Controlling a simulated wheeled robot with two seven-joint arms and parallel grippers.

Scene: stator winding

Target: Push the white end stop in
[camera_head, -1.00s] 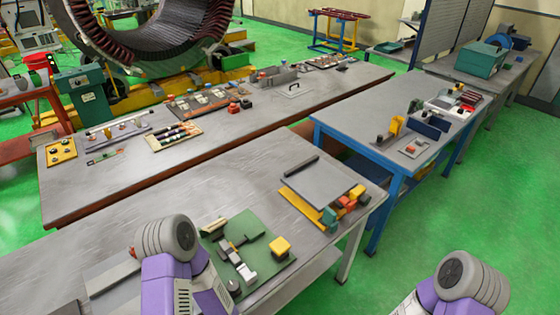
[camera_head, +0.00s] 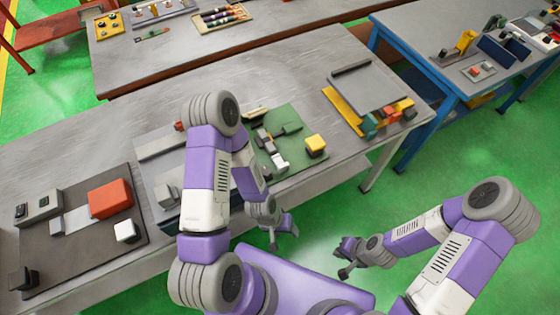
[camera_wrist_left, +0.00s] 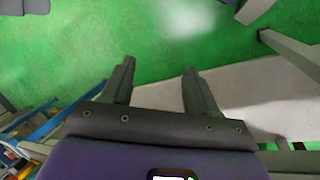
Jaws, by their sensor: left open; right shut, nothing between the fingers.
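A white block (camera_head: 126,231) sits at the front right of a dark board (camera_head: 95,255) at the left of the near table. A larger red block (camera_head: 110,198) is just behind it. Another small white piece (camera_head: 280,162) is on the green board (camera_head: 294,140); I cannot tell for sure which is the end stop. My left gripper (camera_head: 287,226) is open and empty, off the table's front edge over the floor. Its spread fingers (camera_wrist_left: 158,88) show in the left wrist view. My right gripper (camera_head: 345,258) is shut and empty, farther right over the floor.
On the dark board are a grey block with buttons (camera_head: 38,206) and a black bracket (camera_head: 22,279). A yellow block (camera_head: 316,145) stands on the green board. My left arm crosses over the middle of the near table (camera_head: 250,80) and hides part of it.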

